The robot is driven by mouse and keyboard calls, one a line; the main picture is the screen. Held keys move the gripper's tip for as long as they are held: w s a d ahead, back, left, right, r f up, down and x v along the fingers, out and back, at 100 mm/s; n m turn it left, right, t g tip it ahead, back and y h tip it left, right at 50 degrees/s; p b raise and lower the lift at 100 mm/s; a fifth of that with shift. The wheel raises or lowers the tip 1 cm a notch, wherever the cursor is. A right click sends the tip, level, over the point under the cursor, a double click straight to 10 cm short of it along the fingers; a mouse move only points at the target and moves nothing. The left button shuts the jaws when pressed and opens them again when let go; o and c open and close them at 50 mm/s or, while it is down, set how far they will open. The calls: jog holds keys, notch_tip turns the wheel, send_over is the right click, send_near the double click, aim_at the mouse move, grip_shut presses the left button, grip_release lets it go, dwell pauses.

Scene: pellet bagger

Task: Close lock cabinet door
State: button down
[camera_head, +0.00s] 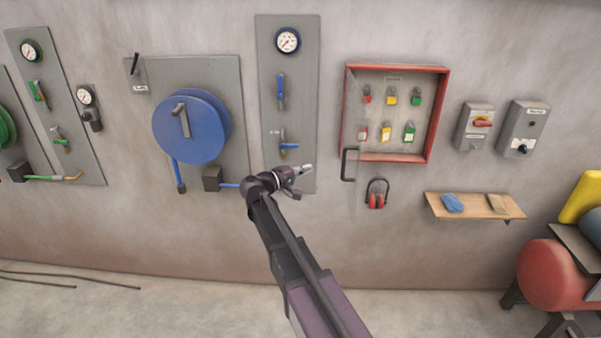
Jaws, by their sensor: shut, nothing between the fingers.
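The lock cabinet (437,114) is a red-framed box on the wall, right of the middle. Several red, yellow and green padlocks hang inside. Its clear door (357,120) stands open, hinged on the left side and seen nearly edge-on, swung out from the wall. A black handle (345,165) sits at the door's lower outer corner. My gripper (309,169) is left of the handle, apart from it, pointing right. It is shut and empty. My arm reaches up from the bottom of the picture.
Red ear defenders (376,196) hang below the cabinet. A wooden shelf (474,206) with a blue cloth and two switch boxes (475,127) (524,128) are to the right. A gauge panel (265,60) and blue hose reel (188,128) are left.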

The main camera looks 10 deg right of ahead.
jog(key=d, duration=0.9)
jog(key=shift+w, duration=0.4)
jog(key=shift+s, duration=0.1)
